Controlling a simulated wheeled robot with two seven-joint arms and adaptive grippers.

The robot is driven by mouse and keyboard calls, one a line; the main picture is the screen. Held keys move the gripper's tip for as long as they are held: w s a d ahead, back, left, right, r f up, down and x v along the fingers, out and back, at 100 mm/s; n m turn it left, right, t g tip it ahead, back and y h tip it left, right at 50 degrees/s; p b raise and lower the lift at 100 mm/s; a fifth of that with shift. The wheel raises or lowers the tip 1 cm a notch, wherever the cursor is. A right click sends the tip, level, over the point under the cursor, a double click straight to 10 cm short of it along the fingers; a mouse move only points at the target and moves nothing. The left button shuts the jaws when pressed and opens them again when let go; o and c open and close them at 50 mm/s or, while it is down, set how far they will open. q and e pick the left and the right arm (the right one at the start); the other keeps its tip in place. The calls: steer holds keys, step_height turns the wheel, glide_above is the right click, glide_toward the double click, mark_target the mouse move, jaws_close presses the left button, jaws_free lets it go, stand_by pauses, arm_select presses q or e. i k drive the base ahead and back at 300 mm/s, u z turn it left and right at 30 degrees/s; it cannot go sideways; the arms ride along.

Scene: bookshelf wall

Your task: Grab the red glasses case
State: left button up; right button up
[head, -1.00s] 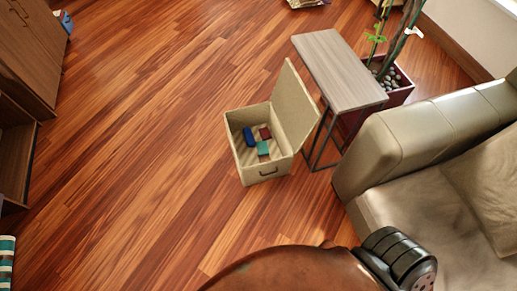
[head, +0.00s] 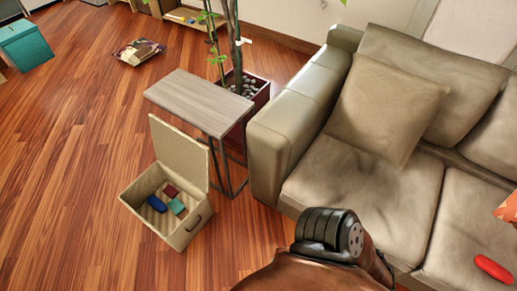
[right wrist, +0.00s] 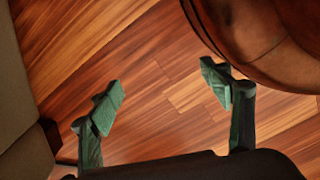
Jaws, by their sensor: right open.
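A bright red, rounded, elongated case (head: 494,268) lies on the sofa seat (head: 440,222) at the lower right of the head view. It looks like the red glasses case. It does not show in the right wrist view. My right gripper (right wrist: 163,93) is open and empty in the right wrist view, with its two green-padded fingers apart over bare wood floor. My left gripper is not in view.
An open beige box (head: 172,239) on the floor holds a blue case (head: 157,204), a dark red item (head: 171,191) and a teal item (head: 177,207). A side table (head: 200,100) stands between box and sofa. Floor at the left is mostly clear.

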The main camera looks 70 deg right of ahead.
mark_target(495, 270)
steer(key=u, duration=5.15)
steer(key=i, duration=1.65)
steer(key=u, duration=2)
